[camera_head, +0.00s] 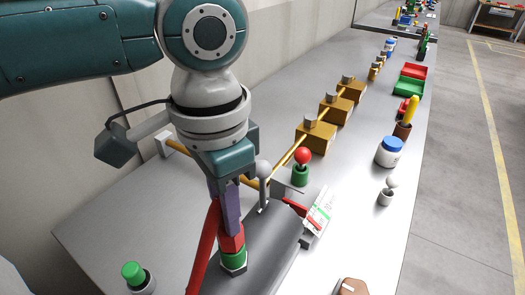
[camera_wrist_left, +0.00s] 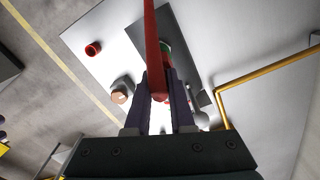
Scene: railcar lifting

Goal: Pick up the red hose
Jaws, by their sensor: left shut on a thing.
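My left gripper (camera_head: 228,205) comes down from above in the head view, its purple fingers shut on the red hose (camera_head: 206,245). The hose's long red part slants down to the bottom edge. In the left wrist view the hose (camera_wrist_left: 152,40) runs from the top edge to between the fingers (camera_wrist_left: 159,98). Whether the collar touches the block is unclear. My right gripper is not seen.
Brass blocks (camera_head: 315,138) line a yellow pipe behind. A green knob (camera_head: 134,273) stands front left. The grey bench (camera_head: 130,215) is clear at left.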

